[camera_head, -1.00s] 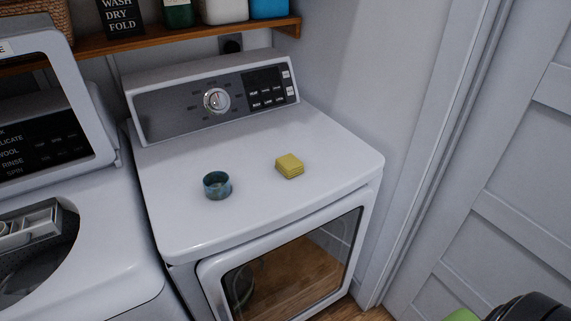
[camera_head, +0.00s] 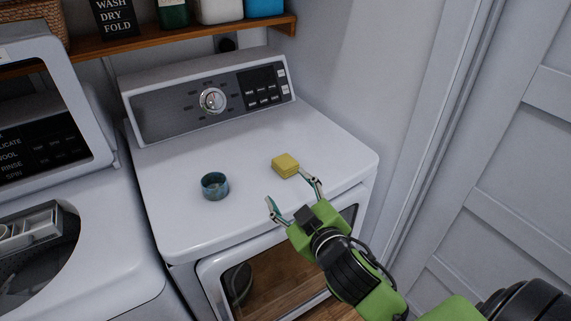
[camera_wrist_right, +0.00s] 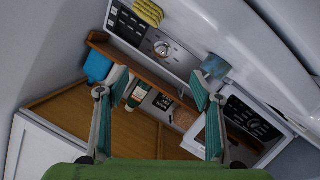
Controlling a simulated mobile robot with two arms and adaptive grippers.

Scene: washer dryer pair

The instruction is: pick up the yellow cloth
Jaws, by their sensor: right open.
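The yellow cloth (camera_head: 285,166) is a small folded square stack lying on the white dryer top (camera_head: 240,225), right of the blue cup. It also shows at the top edge of the right wrist view (camera_wrist_right: 149,11). My right gripper (camera_head: 290,190) is open and empty, its fingers spread, just in front of the cloth on the near side. One fingertip looks close to the cloth's right corner; I cannot tell whether they touch. In the right wrist view both teal finger pads (camera_wrist_right: 149,88) stand apart with nothing held. My left gripper is not in view.
A blue cup (camera_head: 215,186) stands left of the cloth, also seen in the right wrist view (camera_wrist_right: 215,66). The dryer's control panel (camera_head: 215,97) rises behind. A washer (camera_head: 95,235) with raised lid is at left. A wooden shelf (camera_head: 170,38) with containers hangs above.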

